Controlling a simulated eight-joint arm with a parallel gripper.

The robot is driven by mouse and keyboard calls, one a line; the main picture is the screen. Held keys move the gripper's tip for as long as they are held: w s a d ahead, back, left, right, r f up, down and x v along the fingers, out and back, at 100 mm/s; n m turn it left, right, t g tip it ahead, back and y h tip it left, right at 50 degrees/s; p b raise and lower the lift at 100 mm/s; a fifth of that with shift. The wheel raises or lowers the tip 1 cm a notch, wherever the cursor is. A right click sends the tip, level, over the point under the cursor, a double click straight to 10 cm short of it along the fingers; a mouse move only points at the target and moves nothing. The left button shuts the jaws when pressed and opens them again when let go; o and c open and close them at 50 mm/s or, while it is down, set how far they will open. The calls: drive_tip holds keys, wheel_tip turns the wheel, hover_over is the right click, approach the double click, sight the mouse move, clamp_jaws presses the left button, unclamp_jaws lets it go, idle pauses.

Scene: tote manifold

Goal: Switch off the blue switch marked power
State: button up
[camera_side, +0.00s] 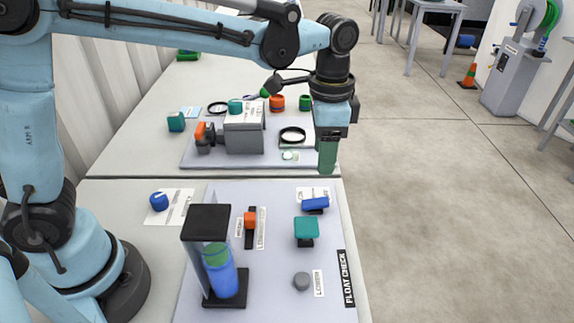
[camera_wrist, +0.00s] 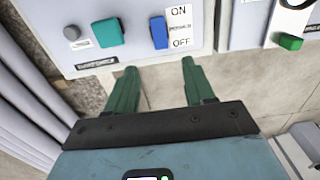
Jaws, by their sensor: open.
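The blue switch (camera_side: 316,203) is at the far right of the near panel (camera_side: 275,203), in front of a white label. In the wrist view the blue switch (camera_wrist: 159,33) stands beside a label reading ON at one end and OFF at the other; the middle word is too small to read surely. My gripper (camera_side: 327,170) hangs above the work, behind the switch in the side picture, with its green fingers pointing down. In the wrist view my gripper (camera_wrist: 159,64) is open and empty, its fingertips apart from the switch and just short of the panel's edge.
A teal paddle (camera_side: 306,230) stands close to the switch, with a grey button (camera_side: 301,281) nearer. An orange slider (camera_side: 250,220) and a black frame holding a blue and green cylinder (camera_side: 220,270) stand left. A second panel (camera_side: 195,160) with several fittings lies behind.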

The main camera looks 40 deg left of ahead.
sight(320, 201)
wheel_tip(320, 201, down, 12)
drive_tip(key=shift+r, duration=0.1)
idle(0.5)
clamp_jaws()
drive_tip(key=shift+w+d+g+y, duration=0.15)
drive_tip(key=shift+w+g+y, duration=0.05)
drive_tip(key=shift+g+y, duration=0.6)
unclamp_jaws()
wheel_tip(320, 201, up, 12)
drive_tip(key=w+d, duration=0.1)
drive_tip(key=d, duration=0.1)
drive_tip(key=shift+w, duration=0.4)
